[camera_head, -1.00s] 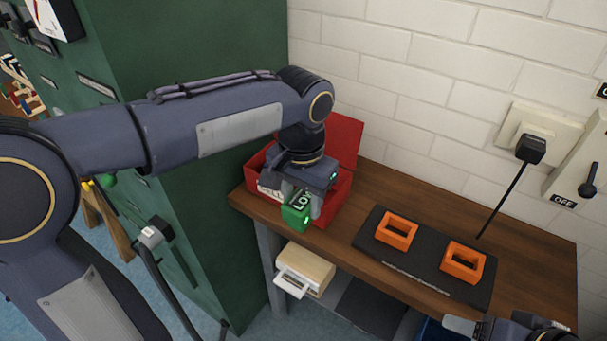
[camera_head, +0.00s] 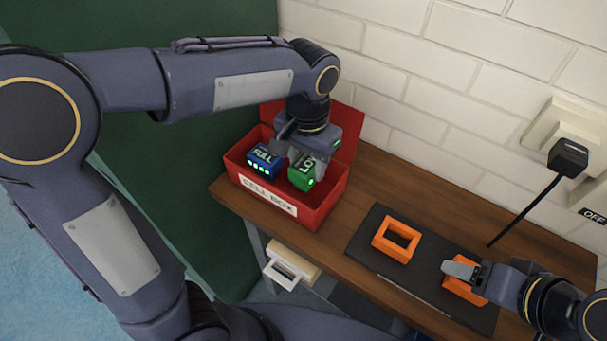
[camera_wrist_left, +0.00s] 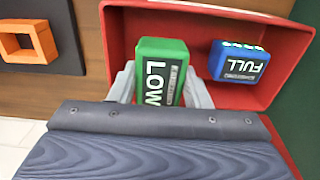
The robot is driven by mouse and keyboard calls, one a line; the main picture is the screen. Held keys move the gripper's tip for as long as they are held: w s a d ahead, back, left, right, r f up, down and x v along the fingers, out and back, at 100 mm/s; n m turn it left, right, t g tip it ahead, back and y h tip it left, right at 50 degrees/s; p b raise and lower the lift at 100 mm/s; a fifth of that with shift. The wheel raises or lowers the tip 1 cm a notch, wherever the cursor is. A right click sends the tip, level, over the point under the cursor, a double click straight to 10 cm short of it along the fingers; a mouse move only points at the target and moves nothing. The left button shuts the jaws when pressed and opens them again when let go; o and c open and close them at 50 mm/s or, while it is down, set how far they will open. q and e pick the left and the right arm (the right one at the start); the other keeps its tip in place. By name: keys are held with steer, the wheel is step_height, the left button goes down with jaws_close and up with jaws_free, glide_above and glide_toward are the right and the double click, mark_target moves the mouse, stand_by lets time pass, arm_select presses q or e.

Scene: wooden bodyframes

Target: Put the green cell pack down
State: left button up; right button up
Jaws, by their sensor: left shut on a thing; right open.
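The green cell pack (camera_head: 303,174), marked LOW, is between the fingers of my left gripper (camera_head: 302,165), which is shut on it. In the left wrist view the green pack (camera_wrist_left: 162,72) shows between the two pale fingers (camera_wrist_left: 160,88), over the red box. The red cell box (camera_head: 318,206) stands on the bench with its lid up. A blue cell pack (camera_head: 263,162), marked FULL, is inside its left part; it also shows in the left wrist view (camera_wrist_left: 238,62). I cannot tell whether the green pack touches the box floor. My right gripper (camera_head: 468,278) is open above the right orange frame.
A black mat (camera_head: 364,250) on the wooden bench (camera_head: 222,192) holds two orange frames, the left one (camera_head: 380,240) empty and the right one (camera_head: 458,290) partly hidden by my right gripper. A black plug with a cord (camera_head: 567,157) hangs at the wall.

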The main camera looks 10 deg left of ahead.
arm_select(q)
steer(key=shift+f, duration=2.4)
steer(key=shift+f, duration=0.15)
steer(key=o, duration=1.1)
step_height(320, 180, up, 7)
steer(key=shift+r, duration=0.45)
